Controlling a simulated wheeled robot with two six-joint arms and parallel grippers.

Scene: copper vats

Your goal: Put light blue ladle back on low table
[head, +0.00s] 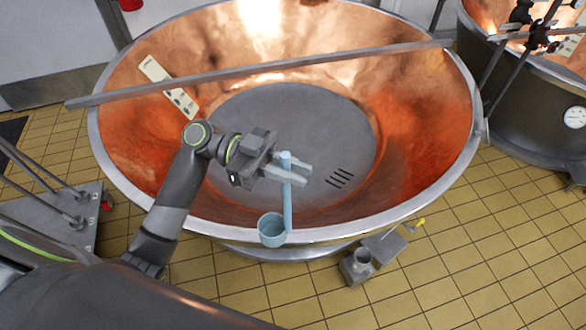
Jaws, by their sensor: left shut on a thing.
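The light blue ladle (287,205) hangs upright in my left gripper (302,175), with its cup (271,230) at the lower end. The gripper is shut on the upper part of the handle. From this view the ladle overlaps the near rim of the large copper vat (430,130); I cannot tell whether it touches the rim. My right gripper is not in view. I cannot tell for certain which surface is the low table; a grey flat surface (75,235) with metal rods shows at the left edge.
A grey bar (330,64) lies across the vat, and a pale strip (165,85) leans on its inner wall. A small grey fixture (380,247) stands below the near rim. A second vat (530,110) is at right. Tiled floor is clear at lower right.

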